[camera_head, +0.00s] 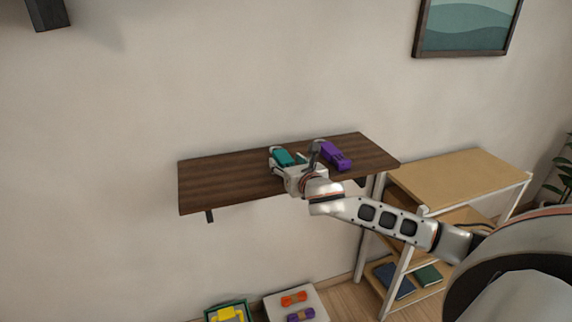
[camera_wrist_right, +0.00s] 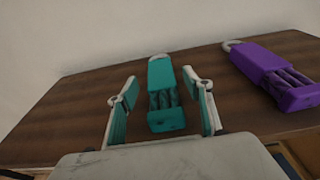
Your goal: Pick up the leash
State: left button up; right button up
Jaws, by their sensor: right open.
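A teal leash bundle (camera_head: 283,157) lies on the dark wooden wall shelf (camera_head: 225,181). In the right wrist view the teal leash (camera_wrist_right: 163,92) lies between the two fingers of my right gripper (camera_wrist_right: 166,103), which is open with a gap on both sides. A purple leash bundle (camera_head: 336,156) lies on the shelf to the right of the teal one; it also shows in the right wrist view (camera_wrist_right: 270,75). In the head view my right gripper (camera_head: 292,161) partly hides the teal leash. My left gripper is out of view.
A light wooden shelf rack (camera_head: 455,174) stands to the right, with dark books (camera_head: 395,281) on a lower level. On the floor below are a green bin with yellow contents (camera_head: 228,311) and a pale tray with orange (camera_head: 294,298) and purple bundles. The shelf's left half is clear.

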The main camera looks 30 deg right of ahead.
aim_at(285, 157)
jog(key=x, duration=0.3)
jog(key=shift+w+d, duration=0.15)
jog(key=shift+w, duration=0.4)
jog(key=shift+c, duration=0.7)
jog(key=c, duration=1.2)
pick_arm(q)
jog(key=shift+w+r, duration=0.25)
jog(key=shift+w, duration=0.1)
pick_arm(e)
jog(key=shift+o, duration=0.2)
jog(key=shift+r, duration=0.1)
